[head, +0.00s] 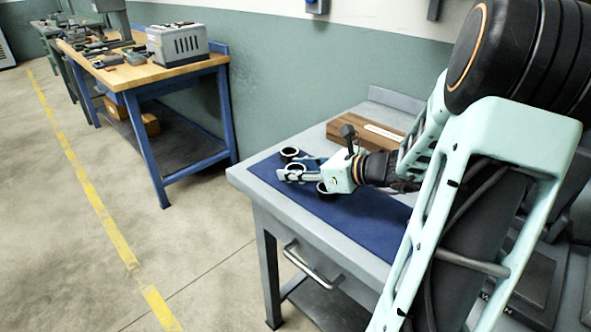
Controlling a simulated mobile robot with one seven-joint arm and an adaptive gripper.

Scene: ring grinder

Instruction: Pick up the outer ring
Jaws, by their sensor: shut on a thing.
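My gripper (290,174) reaches left over the blue mat (350,213) on the grey table. Its fingers are shut on a silvery ring (295,166) at their tips. A dark ring (289,152) lies on the mat just behind the fingertips. Another dark ring (322,188) is partly hidden under my gripper's body. The rings are small here, so I cannot tell for sure which is the outer ring, nor whether the held ring still touches the mat.
A wooden box (372,131) with a white label stands at the table's back, behind my gripper. The grey table (243,180) has a bare left edge. A blue-legged workbench (190,68) with tools stands apart at the back left.

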